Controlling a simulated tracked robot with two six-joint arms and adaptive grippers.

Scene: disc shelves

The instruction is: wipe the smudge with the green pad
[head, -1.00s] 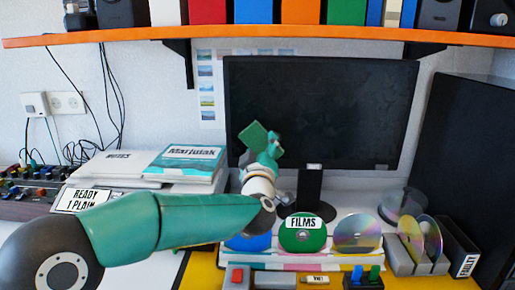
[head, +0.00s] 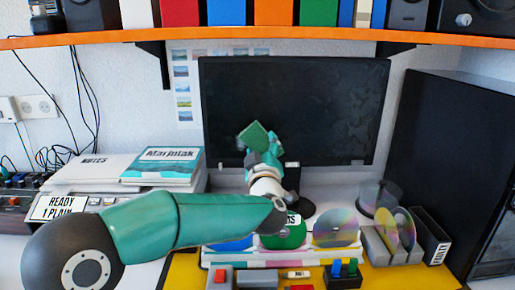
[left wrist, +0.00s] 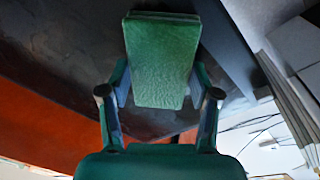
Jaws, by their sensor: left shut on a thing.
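My left gripper (head: 264,150) is shut on the green pad (head: 252,134) and holds it up in front of the dark monitor (head: 340,100), over the lower left part of the screen. In the left wrist view the pad (left wrist: 160,60) is a flat green block between the two fingers, with the dark screen behind it. I cannot tell whether the pad touches the screen. Faint blotchy marks (head: 330,115) show on the screen, but no smudge with a clear outline. My right gripper is not in view.
Discs in a rack (head: 335,228) stand below the monitor, with a disc holder (head: 385,245) to their right. Books (head: 162,165) lie at left. An orange shelf (head: 300,36) runs above the monitor. A black cabinet (head: 450,160) stands at right.

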